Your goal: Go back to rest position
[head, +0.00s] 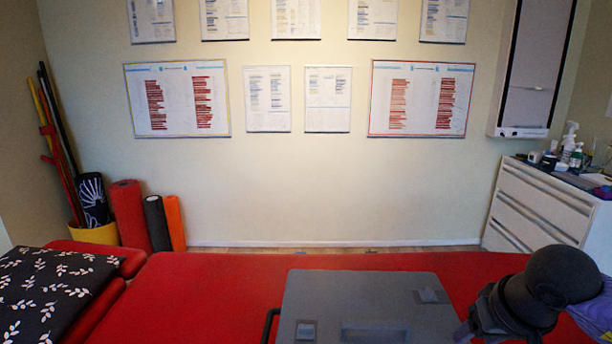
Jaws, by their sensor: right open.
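My right gripper (488,324) is at the bottom right, dark and partly cut off by the lower edge. It is open, and I see nothing held in it. It is over or beside the right side of a grey case (365,290); I cannot tell whether they touch. The case appears closed and lies on the red treatment table (210,285). Its near part is cut off by the frame. My left gripper is not in view.
A black patterned cushion (45,285) lies at the left. Foam rollers (128,212) and a yellow bucket (97,234) of poles stand by the wall. A white drawer cabinet (540,207) with bottles is at the right. The red surface left of the case is clear.

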